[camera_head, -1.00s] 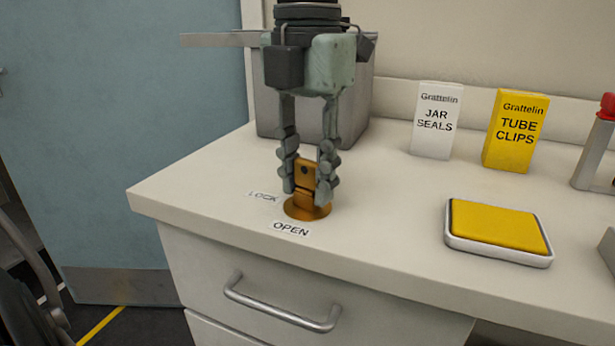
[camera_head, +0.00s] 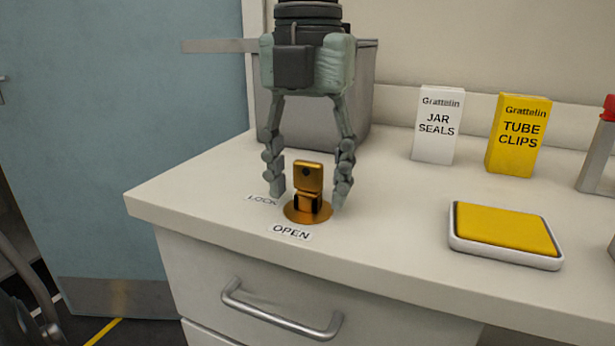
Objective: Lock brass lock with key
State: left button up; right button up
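The brass key (camera_head: 308,177) stands upright in the round brass lock (camera_head: 296,217) on the counter top. Its broad face with a dark hole is turned toward me. An OPEN label (camera_head: 291,232) lies in front of the lock, and a LOCK label (camera_head: 262,200) lies to its left, partly behind a finger. My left gripper (camera_head: 309,200) points down above the lock, with its fingers spread on either side of the key and apart from it. My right gripper is not in view.
A white JAR SEALS box (camera_head: 435,124) and a yellow TUBE CLIPS box (camera_head: 517,135) stand at the back. A yellow-topped pad (camera_head: 505,230) lies to the right. A grey metal box (camera_head: 361,110) stands behind my gripper. A drawer handle (camera_head: 280,312) sticks out below the counter's front edge.

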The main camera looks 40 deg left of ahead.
pick_arm(q)
jog(key=shift+r, duration=0.1)
notch_tip(320, 180, up, 12)
jog(key=shift+f, duration=0.25)
jog(key=shift+r, duration=0.2)
